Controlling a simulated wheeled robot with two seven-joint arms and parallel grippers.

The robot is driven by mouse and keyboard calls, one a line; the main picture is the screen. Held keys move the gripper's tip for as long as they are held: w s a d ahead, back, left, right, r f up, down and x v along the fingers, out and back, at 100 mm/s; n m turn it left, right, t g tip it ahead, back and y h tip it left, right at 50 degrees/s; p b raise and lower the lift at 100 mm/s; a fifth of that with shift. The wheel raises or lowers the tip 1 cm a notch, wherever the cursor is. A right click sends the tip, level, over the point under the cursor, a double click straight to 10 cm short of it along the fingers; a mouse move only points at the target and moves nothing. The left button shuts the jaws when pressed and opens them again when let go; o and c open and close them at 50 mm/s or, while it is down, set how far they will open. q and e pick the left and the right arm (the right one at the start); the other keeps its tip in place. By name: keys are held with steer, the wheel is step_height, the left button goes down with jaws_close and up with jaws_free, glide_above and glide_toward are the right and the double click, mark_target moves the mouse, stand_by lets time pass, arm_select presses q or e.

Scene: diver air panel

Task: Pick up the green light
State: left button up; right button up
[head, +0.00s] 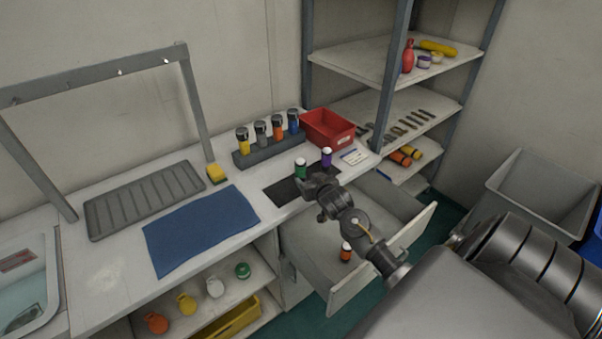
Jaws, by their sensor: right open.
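The green light (300,169) is a small green cylinder with a white top. It stands upright on a dark mat (284,192) on the counter. A similar purple light (326,158) stands to its right. My right gripper (311,181) is open, just in front of the green light and close to it in the picture. I cannot tell whether they touch, and the gripper covers part of the mat. My left gripper is not in view.
A grey rack (268,152) holds yellow, grey, orange and blue lights behind the mat. A red bin (328,129) is at the back right. A blue cloth (200,228) lies left of the mat, near a yellow sponge (216,174).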

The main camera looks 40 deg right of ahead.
mark_target(302, 172)
steer(key=shift+p+x, duration=0.35)
steer(key=shift+x, duration=2.35)
steer(key=shift+w+d, duration=0.1)
steer(key=shift+w, duration=0.25)
steer(key=shift+p+x, duration=0.7)
steer(key=shift+x, duration=1.55)
steer(key=shift+f, duration=0.1)
steer(key=c, duration=1.1)
